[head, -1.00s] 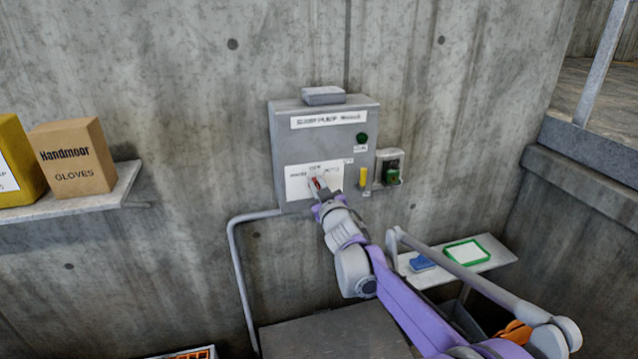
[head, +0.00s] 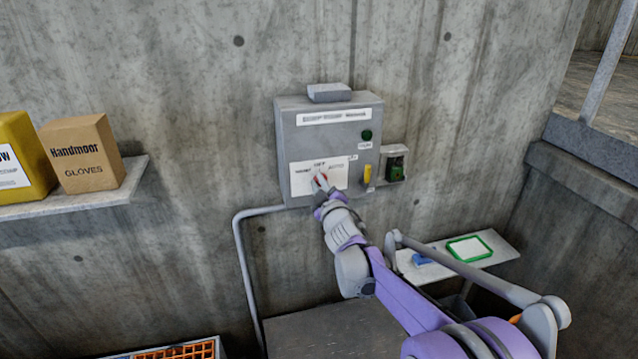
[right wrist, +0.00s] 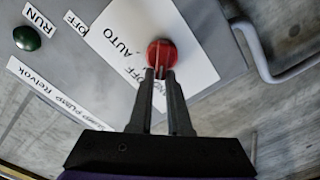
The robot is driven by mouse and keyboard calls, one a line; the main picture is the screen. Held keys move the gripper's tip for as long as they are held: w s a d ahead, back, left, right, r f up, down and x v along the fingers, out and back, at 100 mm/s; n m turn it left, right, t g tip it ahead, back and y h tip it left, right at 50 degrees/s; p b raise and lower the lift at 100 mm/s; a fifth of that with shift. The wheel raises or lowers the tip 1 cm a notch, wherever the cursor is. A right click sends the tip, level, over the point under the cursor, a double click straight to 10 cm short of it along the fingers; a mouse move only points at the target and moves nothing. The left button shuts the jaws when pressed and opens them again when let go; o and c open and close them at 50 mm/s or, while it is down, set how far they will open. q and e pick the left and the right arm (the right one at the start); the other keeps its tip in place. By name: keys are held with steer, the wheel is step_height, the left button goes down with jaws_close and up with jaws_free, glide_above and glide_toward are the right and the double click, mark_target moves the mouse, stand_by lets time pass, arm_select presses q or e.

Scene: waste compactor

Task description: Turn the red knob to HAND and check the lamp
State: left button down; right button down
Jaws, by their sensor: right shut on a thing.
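The red knob (head: 322,179) sits on a white label plate (head: 303,178) low on the grey wall panel (head: 284,135). My right gripper (head: 320,186) is shut on it. In the right wrist view, the two fingers (right wrist: 160,80) reach the round red knob (right wrist: 162,52), beside the words OFF and AUTO. A third label is partly hidden by the fingers, and I cannot tell where the knob points. The green lamp (head: 366,135) is on the panel's upper right. It also shows in the right wrist view (right wrist: 27,38), dark green beside the word RUN, with no visible glow.
A yellow part (head: 367,174) and a small box (head: 397,169) adjoin the panel's right side. A conduit (head: 240,260) runs down at left. A gloves box (head: 82,160) stands on the left shelf. A side shelf (head: 490,249) holds a green-edged tray (head: 468,249) and a blue item (head: 422,257).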

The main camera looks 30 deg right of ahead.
steer(key=c, duration=0.9)
jaws_free()
steer(key=shift+d, duration=0.1)
steer(key=shift+o, duration=0.2)
arm_select(q)
steer(key=shift+w, duration=0.15)
arm_select(e)
steer(key=shift+w+f, duration=0.1)
steer(key=shift+w, duration=0.1)
arm_select(q)
steer(key=f+b, duration=0.1)
steer(key=s+f, duration=0.1)
steer(key=shift+s+f+b, duration=0.2)
steer(key=shift+f+b, duration=0.2)
arm_select(e)
steer(key=v, duration=1.1)
steer(key=shift+w, duration=0.1)
